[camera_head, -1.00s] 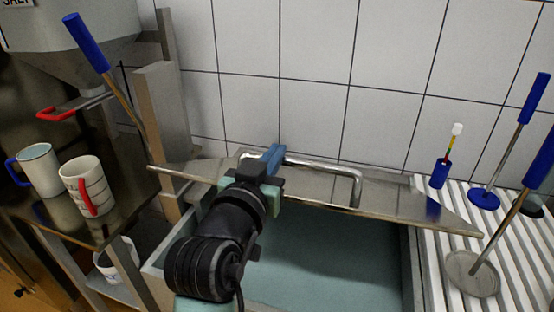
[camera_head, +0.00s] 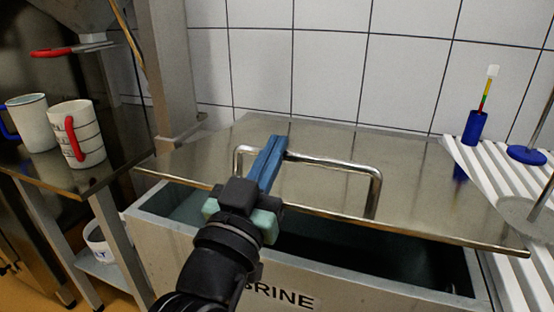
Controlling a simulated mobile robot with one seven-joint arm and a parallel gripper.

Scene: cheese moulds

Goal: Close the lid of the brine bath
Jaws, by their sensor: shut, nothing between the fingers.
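The brine bath (camera_head: 200,243) is a steel tank with dark lettering ending in "BRINE" on its front wall. Its flat metal lid (camera_head: 320,150) is hinged toward the wall and tilts up at a low angle, with a dark gap between its front edge and the tank rim. A bent bar handle (camera_head: 330,163) stands on the lid. My gripper (camera_head: 272,150), with blue fingers, is shut and empty at the left part of the handle, over the lid. Whether the fingers touch the handle or lid I cannot tell.
A shelf at the left holds two mugs (camera_head: 78,134) (camera_head: 29,122). A steel post (camera_head: 168,75) stands behind the lid's left end. At the right, a white slatted rack (camera_head: 490,165) carries a blue holder (camera_head: 475,127) and upright tools, close to the lid's right corner.

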